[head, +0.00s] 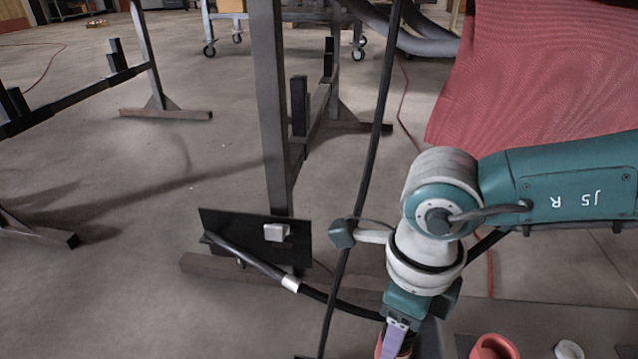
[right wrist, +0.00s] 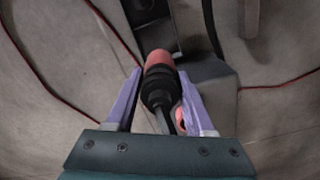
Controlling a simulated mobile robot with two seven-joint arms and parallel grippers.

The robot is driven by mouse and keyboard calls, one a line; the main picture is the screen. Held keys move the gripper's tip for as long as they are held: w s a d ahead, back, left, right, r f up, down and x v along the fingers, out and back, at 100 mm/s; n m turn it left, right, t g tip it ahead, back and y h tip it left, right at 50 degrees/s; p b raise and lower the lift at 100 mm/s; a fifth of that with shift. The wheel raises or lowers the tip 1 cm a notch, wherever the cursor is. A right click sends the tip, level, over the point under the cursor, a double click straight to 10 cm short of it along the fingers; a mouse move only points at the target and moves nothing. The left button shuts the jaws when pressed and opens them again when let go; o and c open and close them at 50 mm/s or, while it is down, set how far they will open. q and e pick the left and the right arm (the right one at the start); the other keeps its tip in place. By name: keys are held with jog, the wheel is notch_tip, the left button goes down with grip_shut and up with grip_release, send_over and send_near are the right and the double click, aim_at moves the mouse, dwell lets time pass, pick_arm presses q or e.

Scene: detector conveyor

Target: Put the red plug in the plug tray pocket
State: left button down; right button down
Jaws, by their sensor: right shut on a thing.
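My right gripper (head: 396,340) is at the bottom of the head view, pointing down, with a purple finger showing. In the right wrist view (right wrist: 160,78) its two purple fingers are shut on the red plug (right wrist: 158,60), which has a red end and a black ribbed body. A little of the plug's red shows beside the finger in the head view; the rest is hidden or cut off. The plug tray pocket cannot be made out in either view. My left gripper is not in view.
A dark flat surface (head: 560,318) at the bottom right carries a red ring-shaped piece (head: 492,347) and a white round piece (head: 568,350). A black cable (head: 366,170) hangs left of my right arm. A black plate (head: 225,228) stands by a dark metal leg (head: 270,120).

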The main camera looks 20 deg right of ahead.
jog(key=f+b, duration=0.4)
jog(key=f, duration=0.2)
jog(key=f+b, duration=0.5)
jog(key=f, duration=0.1)
jog(key=f+b, duration=0.5)
jog(key=f, duration=0.2)
jog(key=shift+s, duration=0.3)
jog(key=shift+r, duration=0.15)
jog(key=c, duration=0.7)
grip_release()
jog(key=o, duration=0.4)
